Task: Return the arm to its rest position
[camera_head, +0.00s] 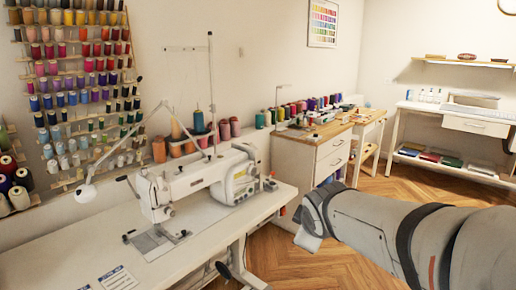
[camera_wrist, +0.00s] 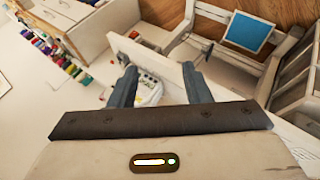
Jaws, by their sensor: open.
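My arm (camera_head: 380,230) reaches in from the right edge of the head view, out over the floor to the right of the sewing table. Its end is a grey wrist part near the table's right edge; the fingers cannot be made out there. In the wrist view my gripper (camera_wrist: 158,88) shows two dark fingers, spread apart with nothing held between them. Beyond the fingers lies a white machine-like object (camera_wrist: 148,90), partly hidden by them.
A white sewing machine (camera_head: 200,180) stands on the white table (camera_head: 185,240) at left. A wooden-topped cabinet (camera_head: 325,160) with thread spools (camera_head: 305,105) stands behind my arm. A shelf table (camera_head: 455,120) is at the back right. Wooden floor (camera_head: 285,260) shows between.

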